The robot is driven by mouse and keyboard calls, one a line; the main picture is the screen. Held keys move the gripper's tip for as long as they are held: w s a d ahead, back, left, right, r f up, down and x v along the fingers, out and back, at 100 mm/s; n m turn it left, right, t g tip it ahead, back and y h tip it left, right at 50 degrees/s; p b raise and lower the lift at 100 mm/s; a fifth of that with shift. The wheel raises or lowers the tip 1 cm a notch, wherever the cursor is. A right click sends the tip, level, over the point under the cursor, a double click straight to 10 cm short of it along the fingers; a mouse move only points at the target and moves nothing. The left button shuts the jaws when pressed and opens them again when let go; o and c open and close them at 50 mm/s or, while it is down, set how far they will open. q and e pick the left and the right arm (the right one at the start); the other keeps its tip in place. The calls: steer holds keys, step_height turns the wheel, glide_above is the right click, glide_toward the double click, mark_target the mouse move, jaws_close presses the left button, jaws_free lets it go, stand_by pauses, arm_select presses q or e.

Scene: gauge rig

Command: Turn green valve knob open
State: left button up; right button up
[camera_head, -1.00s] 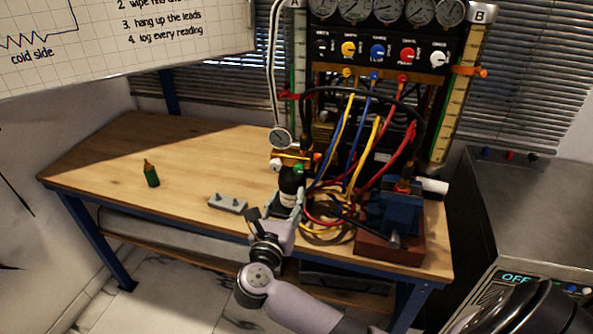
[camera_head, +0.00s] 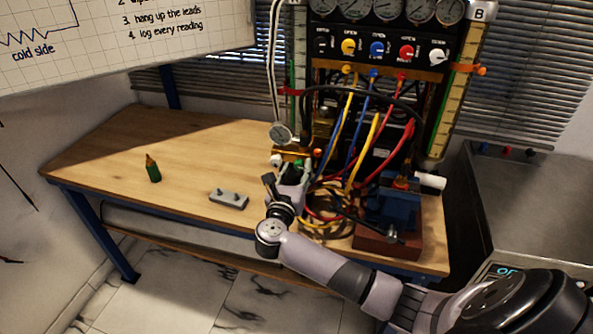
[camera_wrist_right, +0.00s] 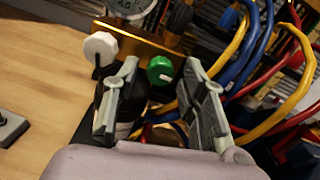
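The green valve knob (camera_wrist_right: 160,70) sits on the brass manifold (camera_wrist_right: 140,38) in the right wrist view. It appears between and just beyond the fingertips of my right gripper (camera_head: 287,180). The gripper's fingers are spread apart, and I see no finger closed on the knob. A white knob (camera_wrist_right: 100,48) is on the same manifold, to the left of the left finger. In the head view the green knob (camera_head: 317,153) is very small, above and right of the gripper. A dark rounded body shows partly between the fingers below the knob. My left gripper is out of view.
Blue, yellow and red hoses (camera_wrist_right: 265,45) crowd the right side of the manifold. A blue vise (camera_head: 393,210) stands right of the gripper.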

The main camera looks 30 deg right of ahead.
jaws_close()
